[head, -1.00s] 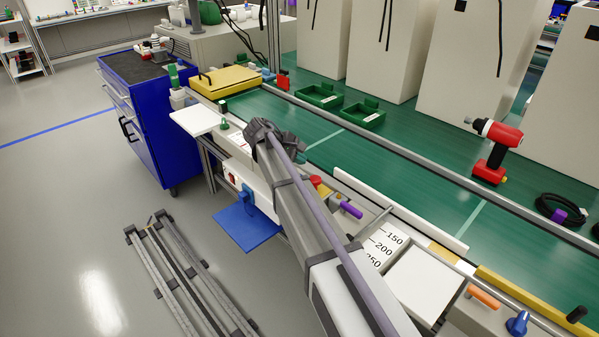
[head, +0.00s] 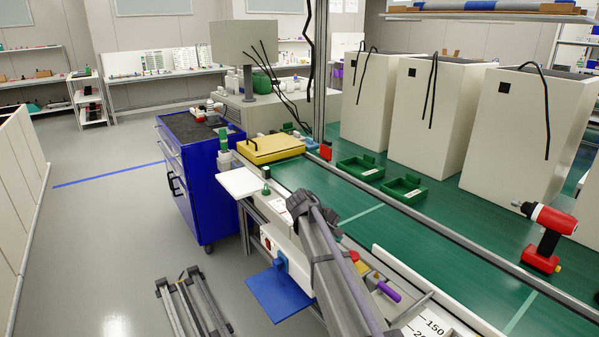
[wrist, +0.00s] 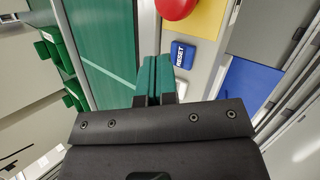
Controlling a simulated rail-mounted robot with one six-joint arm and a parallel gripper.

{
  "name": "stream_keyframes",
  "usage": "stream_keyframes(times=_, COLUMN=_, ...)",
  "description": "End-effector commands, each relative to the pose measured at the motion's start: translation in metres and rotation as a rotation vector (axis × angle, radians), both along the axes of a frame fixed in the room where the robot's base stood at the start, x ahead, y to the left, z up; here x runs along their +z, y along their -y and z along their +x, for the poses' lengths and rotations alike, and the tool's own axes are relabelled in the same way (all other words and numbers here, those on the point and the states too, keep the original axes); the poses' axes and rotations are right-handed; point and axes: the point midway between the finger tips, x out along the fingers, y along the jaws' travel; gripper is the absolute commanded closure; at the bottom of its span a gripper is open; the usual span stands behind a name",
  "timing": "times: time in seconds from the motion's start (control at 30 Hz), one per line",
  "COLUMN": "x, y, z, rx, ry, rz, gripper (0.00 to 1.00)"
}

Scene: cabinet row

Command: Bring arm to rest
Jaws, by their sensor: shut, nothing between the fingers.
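My gripper (wrist: 153,82) shows in the wrist view with its two dark green fingers pressed together and nothing between them. Its fingertips appear close to a blue block marked RESET (wrist: 184,55), with a red round button (wrist: 175,6) on a yellow panel (wrist: 208,14) beyond it; I cannot tell how high above them the tips are. In the head view my arm (head: 338,262) reaches from the bottom edge up along the near side of the conveyor. My fingers cannot be made out there.
A blue cabinet (head: 205,180) stands at the left. A blue plate (head: 280,292) juts out below the arm. The left floor is mostly clear.

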Motion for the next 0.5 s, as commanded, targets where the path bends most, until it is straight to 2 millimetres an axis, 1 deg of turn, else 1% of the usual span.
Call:
stream_keyframes(times=0.03, x=-0.009, y=-0.001, z=-0.043, rx=-0.072, ry=0.042, rz=0.088, gripper=1.00)
stream_keyframes(times=0.07, x=-0.014, y=-0.002, z=-0.067, rx=-0.130, ry=0.068, rz=0.154, gripper=1.00)
stream_keyframes(times=0.1, x=-0.021, y=-0.002, z=-0.099, rx=-0.211, ry=0.097, rz=0.240, gripper=1.00)
stream_keyframes(times=0.17, x=-0.029, y=-0.002, z=-0.147, rx=-0.329, ry=0.128, rz=0.360, gripper=1.00)
stream_keyframes(times=0.2, x=-0.033, y=-0.002, z=-0.175, rx=-0.402, ry=0.140, rz=0.431, gripper=1.00)
stream_keyframes(times=0.27, x=-0.036, y=-0.003, z=-0.216, rx=-0.499, ry=0.151, rz=0.523, gripper=1.00)
stream_keyframes(times=0.3, x=-0.038, y=-0.002, z=-0.242, rx=-0.554, ry=0.153, rz=0.577, gripper=1.00)
stream_keyframes(times=0.37, x=-0.039, y=-0.001, z=-0.279, rx=-0.619, ry=0.151, rz=0.648, gripper=1.00)
stream_keyframes(times=0.4, x=-0.039, y=0.001, z=-0.303, rx=-0.646, ry=0.146, rz=0.683, gripper=1.00)
stream_keyframes(times=0.43, x=-0.039, y=0.007, z=-0.319, rx=-0.664, ry=0.149, rz=0.693, gripper=1.00)
stream_keyframes(times=0.47, x=-0.027, y=0.018, z=-0.316, rx=-0.687, ry=0.159, rz=0.691, gripper=1.00)
stream_keyframes(times=0.5, x=0.006, y=0.014, z=-0.307, rx=-0.677, ry=0.155, rz=0.689, gripper=1.00)
